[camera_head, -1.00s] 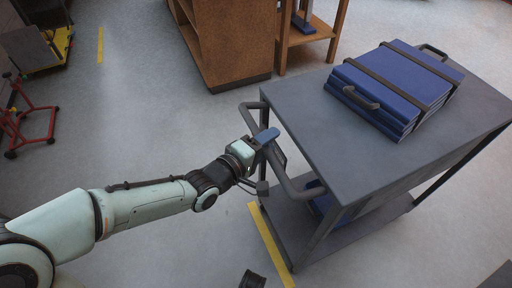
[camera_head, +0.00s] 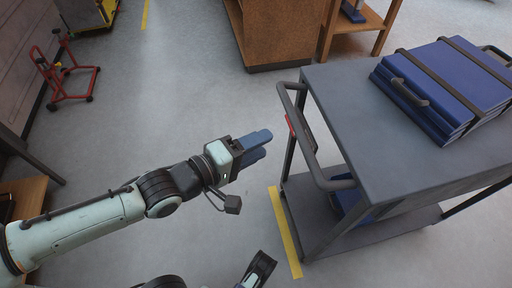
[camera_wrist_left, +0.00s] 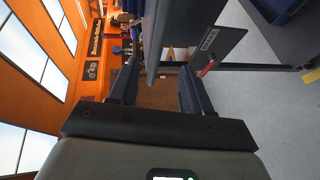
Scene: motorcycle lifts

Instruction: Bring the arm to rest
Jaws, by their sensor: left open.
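My left gripper (camera_head: 262,144) is open and empty, its blue-grey fingers pointing right, over the floor. It is left of the grey cart's handle (camera_head: 312,150) and clear of it. In the left wrist view the two fingers (camera_wrist_left: 160,90) stand apart with nothing between them; the cart's grey labelled panel (camera_wrist_left: 215,42) and a red lever (camera_wrist_left: 207,66) lie beyond them. A dark gripper tip, seemingly my right one (camera_head: 259,268), shows at the bottom edge; its jaw state is unclear.
The grey cart (camera_head: 350,105) carries a strapped blue case (camera_head: 445,85). A yellow floor strip (camera_head: 285,235) runs beside it. A wooden cabinet (camera_head: 285,35) stands behind, a red stand (camera_head: 65,80) at upper left, and a wooden surface (camera_head: 25,198) at lower left. Floor between is clear.

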